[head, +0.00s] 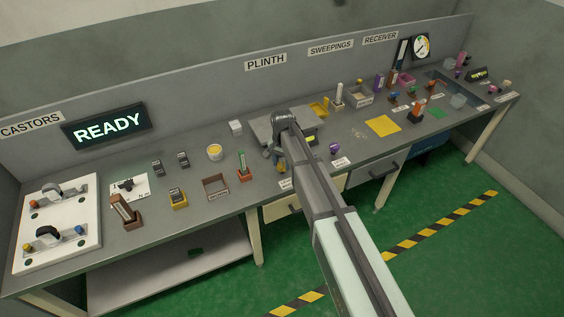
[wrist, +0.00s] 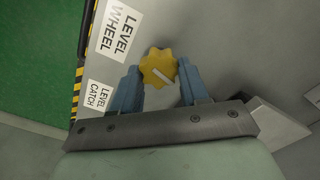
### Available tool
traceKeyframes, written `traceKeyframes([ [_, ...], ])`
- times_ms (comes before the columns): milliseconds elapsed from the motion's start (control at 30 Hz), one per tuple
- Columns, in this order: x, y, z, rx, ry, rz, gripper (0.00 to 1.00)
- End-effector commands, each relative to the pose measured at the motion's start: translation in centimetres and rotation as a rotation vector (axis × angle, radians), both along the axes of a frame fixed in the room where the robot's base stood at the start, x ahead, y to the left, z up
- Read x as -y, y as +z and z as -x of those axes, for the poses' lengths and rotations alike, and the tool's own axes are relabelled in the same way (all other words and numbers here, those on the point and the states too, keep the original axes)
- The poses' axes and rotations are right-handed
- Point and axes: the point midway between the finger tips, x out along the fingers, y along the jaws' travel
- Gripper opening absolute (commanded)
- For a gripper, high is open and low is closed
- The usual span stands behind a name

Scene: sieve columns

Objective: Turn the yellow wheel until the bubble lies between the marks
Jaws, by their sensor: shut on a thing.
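The yellow wheel (wrist: 158,67) is a lobed knob with a pale line across it, in the upper middle of the wrist view. My gripper (wrist: 159,76) has its two blue fingers on either side of the wheel and is shut on it. In the head view my gripper (head: 281,160) is at the front of the plinth (head: 262,133), mostly behind my own arm, and the wheel is hidden there. A small yellow-green strip (head: 310,139) shows just right of my arm; it may be the level's vial, but bubble and marks are too small to make out.
Labels reading LEVEL WHEEL (wrist: 115,29) and LEVEL CATCH (wrist: 106,96) lie left of the wheel. A small purple object (head: 334,148) stands right of my arm. A brown open box (head: 215,187) and orange-based holder (head: 242,168) stand to the left. A yellow mat (head: 382,125) lies farther right.

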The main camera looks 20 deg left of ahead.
Motion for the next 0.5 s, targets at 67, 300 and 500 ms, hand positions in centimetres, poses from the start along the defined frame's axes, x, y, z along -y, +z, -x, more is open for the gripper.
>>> traceKeyframes([
  [67, 0.06, -0.10, 0.09, -0.002, -0.064, 0.001, 0.14],
  [300, 0.11, -0.11, 0.11, -0.002, -0.224, 0.002, 0.14],
  [500, 0.12, -0.11, 0.12, -0.002, -0.306, 0.002, 0.14],
])
